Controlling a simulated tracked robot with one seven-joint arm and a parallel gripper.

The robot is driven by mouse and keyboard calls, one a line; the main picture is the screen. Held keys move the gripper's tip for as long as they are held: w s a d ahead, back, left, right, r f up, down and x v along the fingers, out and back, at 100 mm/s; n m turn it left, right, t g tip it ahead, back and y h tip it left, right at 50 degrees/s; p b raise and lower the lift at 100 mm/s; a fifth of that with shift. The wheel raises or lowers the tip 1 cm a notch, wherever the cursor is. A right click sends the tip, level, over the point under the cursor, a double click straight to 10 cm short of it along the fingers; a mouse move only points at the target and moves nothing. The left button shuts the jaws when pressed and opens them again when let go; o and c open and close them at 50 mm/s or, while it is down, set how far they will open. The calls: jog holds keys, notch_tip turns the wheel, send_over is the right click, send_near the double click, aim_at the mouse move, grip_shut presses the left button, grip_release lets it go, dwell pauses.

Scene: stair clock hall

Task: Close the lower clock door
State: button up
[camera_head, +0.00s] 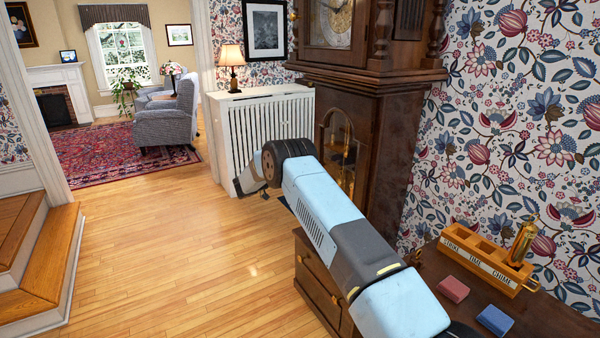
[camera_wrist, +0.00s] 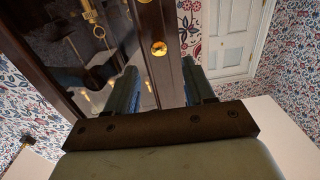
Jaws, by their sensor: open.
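The tall dark wooden clock (camera_head: 385,125) stands against the papered wall in the head view. Its lower door, with an arched glass pane (camera_head: 337,135), is partly hidden behind my arm. In the wrist view a wooden door stile (camera_wrist: 151,22) with a round brass knob (camera_wrist: 158,48) runs up the middle. Dark glass with brass parts behind or reflected in it lies to its left. My gripper (camera_wrist: 159,68) is open, its fingers apart on either side of the stile and knob. I cannot tell contact or how far the door stands from its frame.
A white slatted radiator cover (camera_head: 258,125) with a lamp is left of the clock. A wooden cabinet (camera_head: 318,280) stands in front, with a labelled wooden holder (camera_head: 486,262), a red block (camera_head: 453,289) and a blue block (camera_head: 495,320) on top. Open floor lies left.

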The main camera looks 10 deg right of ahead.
jog(key=v, duration=0.7)
jog(key=shift+a, duration=0.4)
